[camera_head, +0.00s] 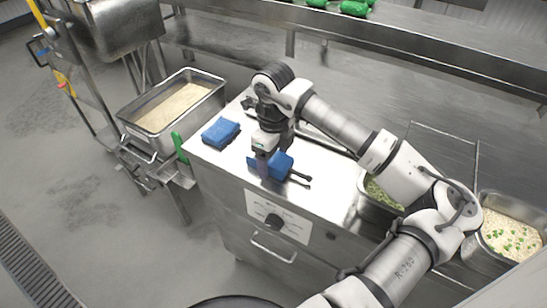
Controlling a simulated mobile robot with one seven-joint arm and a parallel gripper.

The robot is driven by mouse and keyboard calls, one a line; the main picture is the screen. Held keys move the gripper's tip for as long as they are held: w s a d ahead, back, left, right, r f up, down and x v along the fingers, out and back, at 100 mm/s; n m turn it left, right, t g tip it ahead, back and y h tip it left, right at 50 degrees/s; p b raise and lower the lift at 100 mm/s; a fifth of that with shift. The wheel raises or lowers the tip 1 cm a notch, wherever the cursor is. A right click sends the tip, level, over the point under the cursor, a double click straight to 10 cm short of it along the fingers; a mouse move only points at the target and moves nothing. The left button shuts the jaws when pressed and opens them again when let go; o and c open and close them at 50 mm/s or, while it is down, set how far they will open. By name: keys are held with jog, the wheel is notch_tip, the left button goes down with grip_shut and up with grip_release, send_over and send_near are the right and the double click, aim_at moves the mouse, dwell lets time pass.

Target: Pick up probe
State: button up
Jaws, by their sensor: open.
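My gripper (262,170) points down over the bright steel counter top, near its front edge. It is open, though its fingers are small and hard to make out. A blue object (282,166) with a black, two-pronged part (299,178) lies right beside and partly behind my gripper. This may be the probe, but I cannot tell for sure. Some blue also shows just left of the fingers. I cannot tell whether the fingers touch the object.
A folded blue cloth or pad (221,132) lies at the counter's left. A deep steel pan (134,133) of pale grain stands on a cart, with a green handle (179,147) near it. Pans of herbs (383,195) and garnished rice (511,236) sit right. A shelf (420,36) spans the back.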

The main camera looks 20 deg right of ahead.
jog(key=shift+f, duration=0.4)
jog(key=shift+c, duration=0.3)
jog(key=c, duration=1)
jog(key=shift+r, duration=0.15)
notch_tip(320, 180, up, 26)
jog(key=shift+p, duration=0.35)
